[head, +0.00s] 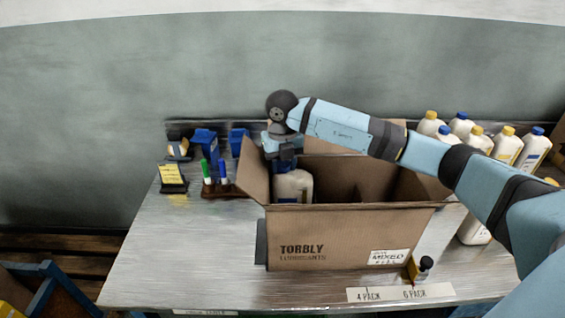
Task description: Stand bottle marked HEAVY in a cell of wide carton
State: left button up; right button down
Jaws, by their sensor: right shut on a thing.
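The wide cardboard carton (345,235) stands open on the metal table, printed TORBLY LUBRICANTS, with a MIXED label. My right gripper (284,160) points down at the carton's left end, shut on the blue cap of a white bottle (293,187). The bottle is upright, with its lower part hidden behind the carton's front wall. Its marking cannot be read, and I cannot tell whether it rests on the carton floor. My left gripper is not in view.
Several white bottles (506,146) with yellow or blue caps stand at the back right. A small dark-capped bottle (420,268) is by the carton's front right. Markers in a holder (222,190) and blue items (204,143) are at left. The table's left front is clear.

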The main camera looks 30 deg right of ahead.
jog(key=shift+f+b, duration=0.35)
jog(key=shift+f, duration=0.15)
jog(key=c, duration=0.6)
grip_release()
jog(key=shift+c, duration=0.2)
jog(key=shift+o, duration=0.3)
jog(key=shift+s+f, duration=0.1)
jog(key=shift+f, duration=0.05)
notch_tip(320, 180, up, 32)
jog(key=p, duration=1.3)
jog(key=shift+p, duration=0.4)
